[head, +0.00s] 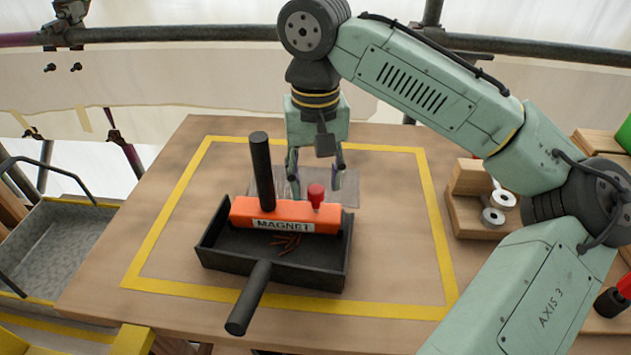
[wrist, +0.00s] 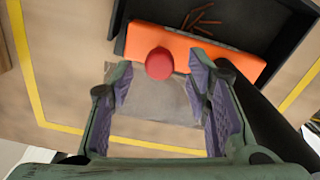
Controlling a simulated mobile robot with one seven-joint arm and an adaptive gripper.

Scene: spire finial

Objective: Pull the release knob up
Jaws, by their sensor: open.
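The red release knob (head: 316,192) stands on the top of the orange magnet bar (head: 268,211), toward its right end. In the wrist view the knob (wrist: 159,63) shows between and beyond my fingertips. My gripper (head: 317,172) is open and empty, pointing down just behind and above the knob. Its fingers (wrist: 158,84) are apart, one on each side of the knob's line, and I see no contact. The orange bar lies across the black tray (head: 215,250). A black upright handle (head: 262,165) rises from the bar's left part.
Thin reddish nails (head: 287,242) lie in the tray, whose handle (head: 247,300) points to the front. A clear sheet (head: 345,190) lies behind the tray. A wooden block with metal rolls (head: 480,205) stands at right. Yellow tape borders otherwise bare table.

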